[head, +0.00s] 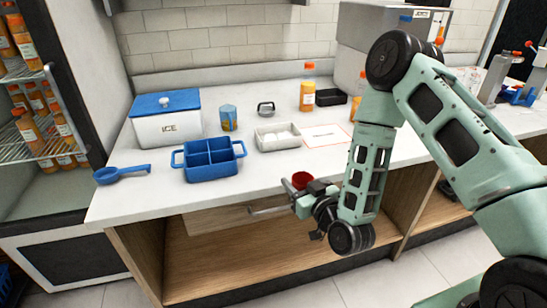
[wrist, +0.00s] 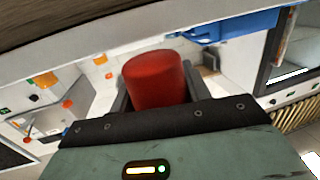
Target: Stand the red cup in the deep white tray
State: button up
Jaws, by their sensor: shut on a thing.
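The red cup (head: 300,179) is held in my gripper (head: 301,188) at the counter's front edge, in front of the white tray. In the wrist view the red cup (wrist: 155,80) fills the space between the two dark fingers of my gripper (wrist: 160,92), which are shut on it. The deep white tray (head: 262,146) stands on the counter behind and left of the cup, apart from it. Some pale shapes show inside the tray. I cannot make out the tray in the wrist view.
A blue divided caddy (head: 208,172) stands left of the tray, with a blue scoop (head: 108,176) farther left. An ice box (head: 168,129), a blue can (head: 228,118) and an orange bottle (head: 307,98) stand behind. An orange-edged sheet (head: 326,136) lies right of the tray.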

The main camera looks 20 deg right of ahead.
jog(key=p, duration=0.1)
send_near(273, 164)
jog(key=w+r, duration=0.1)
jog(key=w, duration=0.1)
jog(key=w+r, duration=0.1)
jog(key=w, duration=0.1)
jog(key=w+a+r, duration=0.1)
jog(key=shift+w+a+r, duration=0.1)
jog(key=shift+w+r, duration=0.05)
jog(key=shift+w, duration=0.25)
jog(key=x, duration=0.1)
jog(key=p+x, duration=0.1)
jog(key=x, duration=0.2)
jog(key=shift+w+r, duration=0.15)
jog(key=shift+r, duration=0.15)
jog(key=shift+f, duration=0.1)
jog(key=shift+f, duration=0.2)
jog(key=o, duration=0.9)
jog(key=shift+o, duration=0.2)
